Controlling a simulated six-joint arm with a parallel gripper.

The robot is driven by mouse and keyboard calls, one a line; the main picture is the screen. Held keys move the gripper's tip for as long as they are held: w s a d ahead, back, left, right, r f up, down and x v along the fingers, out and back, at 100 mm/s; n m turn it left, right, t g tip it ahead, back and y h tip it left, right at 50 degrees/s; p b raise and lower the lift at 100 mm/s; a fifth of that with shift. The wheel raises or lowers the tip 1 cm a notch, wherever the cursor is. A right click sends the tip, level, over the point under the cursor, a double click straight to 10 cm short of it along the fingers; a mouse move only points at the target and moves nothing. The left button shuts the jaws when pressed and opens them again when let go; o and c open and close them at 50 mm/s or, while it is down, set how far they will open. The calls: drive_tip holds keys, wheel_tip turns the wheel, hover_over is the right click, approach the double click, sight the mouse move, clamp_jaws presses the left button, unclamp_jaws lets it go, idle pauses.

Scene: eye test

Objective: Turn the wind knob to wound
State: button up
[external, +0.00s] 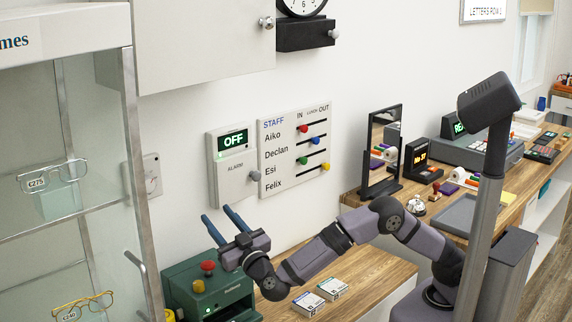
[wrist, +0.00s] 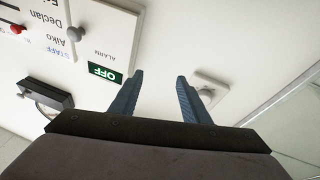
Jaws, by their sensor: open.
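A round clock (external: 302,5), cut off by the top edge, sits on a black box (external: 300,36) high on the wall in the external view. A small silver knob (external: 333,33) is on the box's right end; I see no wound mark by it. A dark box (wrist: 45,102) with a round rim shows at the left of the wrist view, its knob not clear. My gripper (external: 215,212) is open and empty, well below the clock and in front of the wall. Its two blue fingers (wrist: 160,78) are apart with nothing between them.
An alarm panel (external: 223,168) reading OFF and a staff board (external: 295,150) hang on the wall. A white cupboard (external: 200,45) is left of the clock, a glass display case (external: 128,170) at left. A green machine (external: 210,285) stands below my gripper.

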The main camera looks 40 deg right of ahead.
drive_tip(key=s+a+f+n+g+y+p, duration=0.1)
drive_tip(key=s+a+f+n+y, duration=0.45)
drive_tip(key=f, duration=0.25)
drive_tip(key=m+g+y, duration=0.1)
drive_tip(key=m+g, duration=0.1)
approach(202, 286)
drive_tip(key=w, duration=0.2)
drive_tip(key=w+r, duration=0.1)
drive_tip(key=w, duration=0.1)
drive_tip(key=shift+r, duration=0.1)
drive_tip(key=shift+a+f+m+g, duration=0.2)
drive_tip(key=shift+f+m+g, duration=0.15)
drive_tip(key=shift+m, duration=0.7)
drive_tip(key=shift+w+a+p, duration=0.25)
drive_tip(key=shift+w+p, duration=0.05)
drive_tip(key=shift+w, duration=0.9)
drive_tip(key=shift+w+a+p, duration=0.25)
drive_tip(key=shift+w, duration=0.9)
drive_tip(key=shift+w+a+p, duration=0.25)
drive_tip(key=shift+w+p, duration=0.05)
drive_tip(key=shift+w, duration=0.9)
drive_tip(key=shift+c, duration=0.6)
drive_tip(key=c, duration=0.9)
